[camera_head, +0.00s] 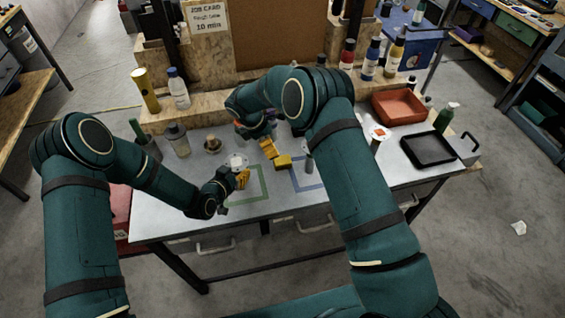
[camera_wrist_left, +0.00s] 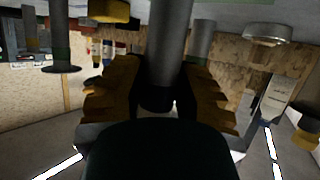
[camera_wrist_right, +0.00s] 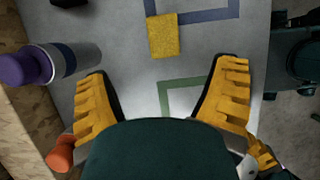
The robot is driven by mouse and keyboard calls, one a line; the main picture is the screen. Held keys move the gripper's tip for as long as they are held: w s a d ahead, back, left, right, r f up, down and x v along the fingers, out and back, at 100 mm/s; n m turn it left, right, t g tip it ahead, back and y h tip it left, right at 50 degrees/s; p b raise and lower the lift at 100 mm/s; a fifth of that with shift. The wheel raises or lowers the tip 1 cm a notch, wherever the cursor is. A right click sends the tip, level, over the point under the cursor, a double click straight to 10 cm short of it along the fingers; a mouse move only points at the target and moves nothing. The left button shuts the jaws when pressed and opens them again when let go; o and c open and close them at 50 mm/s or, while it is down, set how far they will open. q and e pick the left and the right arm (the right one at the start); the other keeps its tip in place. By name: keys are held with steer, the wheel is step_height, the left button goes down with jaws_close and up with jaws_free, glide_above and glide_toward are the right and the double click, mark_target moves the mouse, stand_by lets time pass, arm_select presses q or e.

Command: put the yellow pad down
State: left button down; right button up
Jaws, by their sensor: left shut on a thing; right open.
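The yellow pad (camera_wrist_right: 163,36) lies flat on the grey table, over a corner of the blue outline (camera_wrist_right: 208,15) in the right wrist view. It also shows in the head view (camera_head: 283,161). My right gripper (camera_wrist_right: 160,100) is open and empty above the table, apart from the pad; in the head view its yellow fingers (camera_head: 268,148) show just left of the pad. My left gripper (camera_wrist_left: 158,95) is shut on a grey cylinder (camera_wrist_left: 173,45). In the head view my left gripper (camera_head: 243,178) is by the green outline (camera_head: 266,184), left of the pad.
A bottle with a purple cap (camera_wrist_right: 70,60) shows left in the right wrist view, near an orange thing (camera_wrist_right: 60,153). A black tray (camera_head: 428,150) and a red bin (camera_head: 398,107) stand at the right. Clear bottles (camera_head: 178,140) stand at the left.

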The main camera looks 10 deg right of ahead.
mark_target(282, 160)
steer(key=x, duration=0.5)
steer(key=shift+f, duration=0.2)
steer(key=shift+s+x, duration=0.15)
steer(key=shift+x, duration=1.25)
steer(key=shift+s+x, duration=0.1)
steer(key=shift+x, duration=1.3)
steer(key=c, duration=1.4)
steer(key=shift+o, duration=0.2)
step_height(282, 160, up, 10)
steer(key=shift+r, duration=0.1)
